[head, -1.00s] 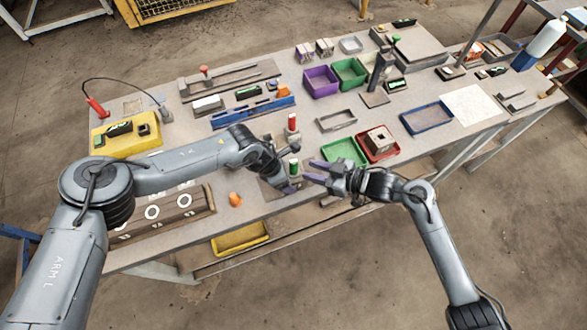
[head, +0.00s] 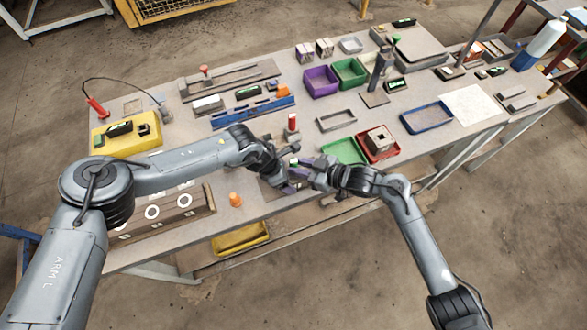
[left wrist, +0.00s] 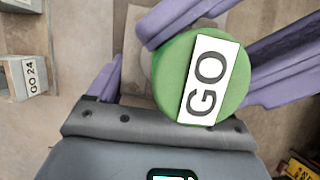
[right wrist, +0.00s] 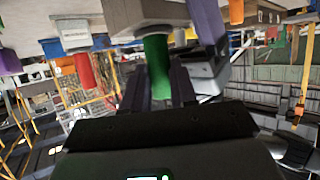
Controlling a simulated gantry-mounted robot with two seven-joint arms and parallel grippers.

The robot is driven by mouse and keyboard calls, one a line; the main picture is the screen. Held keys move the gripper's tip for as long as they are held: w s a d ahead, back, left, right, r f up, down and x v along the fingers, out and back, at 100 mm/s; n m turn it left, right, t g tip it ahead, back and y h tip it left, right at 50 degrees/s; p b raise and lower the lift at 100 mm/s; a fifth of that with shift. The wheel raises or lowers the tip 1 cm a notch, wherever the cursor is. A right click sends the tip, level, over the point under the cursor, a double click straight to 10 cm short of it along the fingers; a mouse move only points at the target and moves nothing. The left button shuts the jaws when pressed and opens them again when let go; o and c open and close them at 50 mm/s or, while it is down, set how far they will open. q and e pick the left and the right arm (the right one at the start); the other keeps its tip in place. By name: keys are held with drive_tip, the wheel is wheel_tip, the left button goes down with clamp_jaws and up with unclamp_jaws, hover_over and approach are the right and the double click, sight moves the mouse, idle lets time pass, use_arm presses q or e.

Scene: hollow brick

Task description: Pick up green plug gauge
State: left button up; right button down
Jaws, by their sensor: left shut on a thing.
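The green plug gauge (left wrist: 186,82) stands with its round "GO" end toward the left wrist camera. Its green handle (right wrist: 158,68) shows in the right wrist view beside a grey block (right wrist: 145,14). My left gripper (head: 282,180) is low at the front of the table, its fingers wide apart and shut on the grey block under the gauge, mostly hidden. My right gripper (head: 301,168) has its purple fingers on both sides of the green handle; it looks open, and contact is hard to judge. In the head view the gauge is largely covered by the grippers.
A red-handled gauge (head: 292,123) stands just behind. A green tray (head: 345,150) and a red tray (head: 378,147) lie to the right. An orange-handled piece (head: 235,199) stands to the left, near a board with white rings (head: 152,212). A "GO 24" block (left wrist: 25,77) is close by.

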idle(0.4)
drive_tip(key=shift+r, duration=0.95)
use_arm(q)
drive_tip(key=shift+w, duration=0.1)
use_arm(e)
drive_tip(key=shift+s+d+f, duration=0.1)
drive_tip(key=shift+d+f, duration=0.1)
drive_tip(key=shift+f, duration=0.05)
drive_tip(key=y, duration=0.1)
drive_tip(key=d+t+y, duration=0.1)
drive_tip(key=shift+s+d+f+t+y, duration=0.1)
drive_tip(key=shift+s+d+t+y, duration=0.05)
drive_tip(key=shift+s+t+y, duration=0.2)
drive_tip(key=shift+d+r+y, duration=0.15)
drive_tip(key=shift+r+y, duration=0.1)
drive_tip(key=shift+r, duration=0.1)
wheel_tip(320, 180, up, 5)
drive_tip(key=s+d, duration=0.1)
drive_tip(key=d, duration=0.1)
drive_tip(key=s+d+r+h, duration=0.1)
drive_tip(key=s+d, duration=0.3)
drive_tip(key=d, duration=0.5)
drive_tip(key=s+d+r+g+h, duration=0.1)
drive_tip(key=s+d+h, duration=0.1)
drive_tip(key=s+d, duration=0.3)
drive_tip(key=shift+s+d, duration=0.25)
drive_tip(key=shift+d, duration=1.85)
